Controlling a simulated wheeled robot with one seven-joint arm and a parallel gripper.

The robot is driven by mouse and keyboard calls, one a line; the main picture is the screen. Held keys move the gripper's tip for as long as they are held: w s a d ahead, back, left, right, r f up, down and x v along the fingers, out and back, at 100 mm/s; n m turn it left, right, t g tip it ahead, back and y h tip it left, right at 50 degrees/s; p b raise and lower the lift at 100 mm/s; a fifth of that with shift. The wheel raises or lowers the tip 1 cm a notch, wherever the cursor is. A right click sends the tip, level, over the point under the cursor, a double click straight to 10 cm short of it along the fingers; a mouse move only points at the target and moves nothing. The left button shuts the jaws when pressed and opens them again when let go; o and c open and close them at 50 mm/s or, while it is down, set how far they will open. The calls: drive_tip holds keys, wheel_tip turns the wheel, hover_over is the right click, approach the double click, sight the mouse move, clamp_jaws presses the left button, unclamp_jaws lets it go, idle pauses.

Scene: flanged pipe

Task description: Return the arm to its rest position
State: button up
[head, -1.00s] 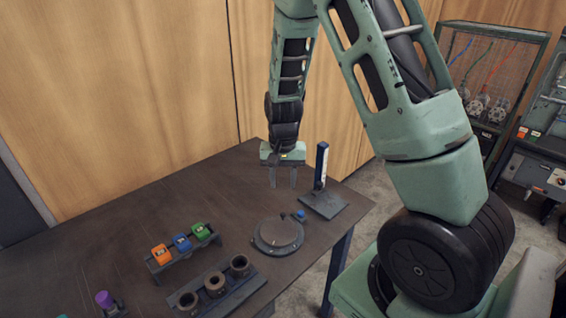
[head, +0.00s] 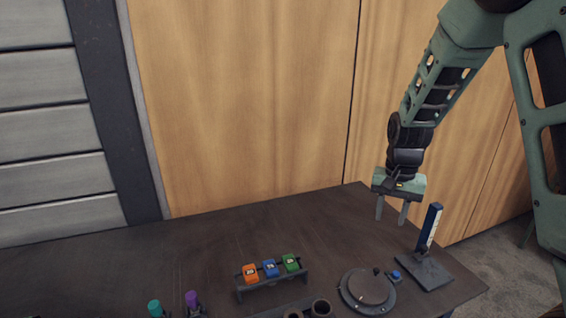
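My gripper (head: 393,211) hangs from my arm at the right of the head view, above the back right part of the table. Its two grey fingers point down and stand apart, with nothing between them. It is clear of the table top and of the things on it. The arm comes down from the upper right corner, and its upper part is cut off by the picture's edge.
The dark table (head: 190,248) holds a rack (head: 273,284) with orange, blue and green blocks. A round flange plate (head: 367,288) and an upright blue-and-white post (head: 430,226) stand at the right. Dark pipe rings (head: 321,307), a teal piece (head: 155,308) and a purple piece (head: 192,299) are at the front. The left table top is bare.

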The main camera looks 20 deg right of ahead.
drive_tip(key=s+a+r+n+y, duration=0.1)
drive_tip(key=s+a+r+n, duration=0.15)
drive_tip(key=a, duration=0.55)
drive_tip(key=s+a+r+n, duration=0.1)
drive_tip(key=s+a+n, duration=0.25)
drive_tip(key=a, duration=0.55)
drive_tip(key=s+a+r+n, duration=0.2)
drive_tip(key=s+a+n, duration=0.8)
drive_tip(key=s, duration=0.6)
drive_tip(key=shift+s+a, duration=0.25)
drive_tip(key=shift+a, duration=0.35)
